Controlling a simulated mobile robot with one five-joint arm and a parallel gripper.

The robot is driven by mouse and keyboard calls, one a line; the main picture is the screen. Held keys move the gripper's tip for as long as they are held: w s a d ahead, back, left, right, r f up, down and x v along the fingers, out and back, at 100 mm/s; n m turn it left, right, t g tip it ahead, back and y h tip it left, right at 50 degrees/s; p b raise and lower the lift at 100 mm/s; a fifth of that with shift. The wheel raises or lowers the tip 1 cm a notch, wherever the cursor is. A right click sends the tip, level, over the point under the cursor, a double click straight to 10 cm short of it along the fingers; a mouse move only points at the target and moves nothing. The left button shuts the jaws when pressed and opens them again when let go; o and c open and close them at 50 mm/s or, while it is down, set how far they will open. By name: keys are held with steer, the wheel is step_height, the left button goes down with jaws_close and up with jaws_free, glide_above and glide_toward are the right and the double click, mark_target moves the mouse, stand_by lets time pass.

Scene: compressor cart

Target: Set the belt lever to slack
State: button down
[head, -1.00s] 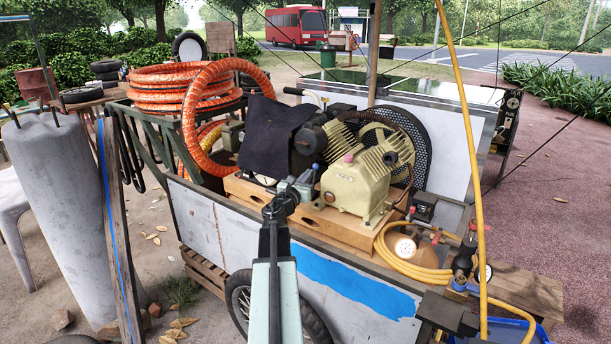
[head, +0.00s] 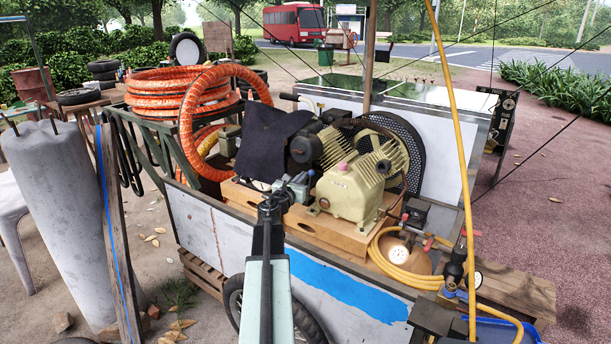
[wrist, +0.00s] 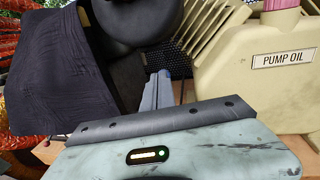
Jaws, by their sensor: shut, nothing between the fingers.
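My gripper (head: 308,176) is shut and empty, in front of the cream pump block (head: 350,190) on the cart. In the wrist view its two grey fingers (wrist: 157,90) lie side by side, pointing away between a dark cloth (wrist: 65,70) and the cream tank marked PUMP OIL (wrist: 285,70). I cannot make out a marked belt lever. A black-gripped handle on a pale rod (head: 289,97) sticks out behind the cloth; I cannot tell whether it is the lever. A black mesh belt guard (head: 412,150) stands behind the pump. The gripper appears apart from the handle.
The dark cloth (head: 270,140) drapes beside the motor and hides what is under it. Orange hose coils (head: 180,88) lie at left. A yellow hose (head: 455,130) hangs at right, near a gauge (head: 398,254).

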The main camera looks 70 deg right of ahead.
steer(key=w+a+r+p, duration=0.1)
steer(key=a+r, duration=0.1)
steer(key=a, duration=0.8)
steer(key=shift+w+a+p, duration=0.2)
steer(key=shift+a+p, duration=0.2)
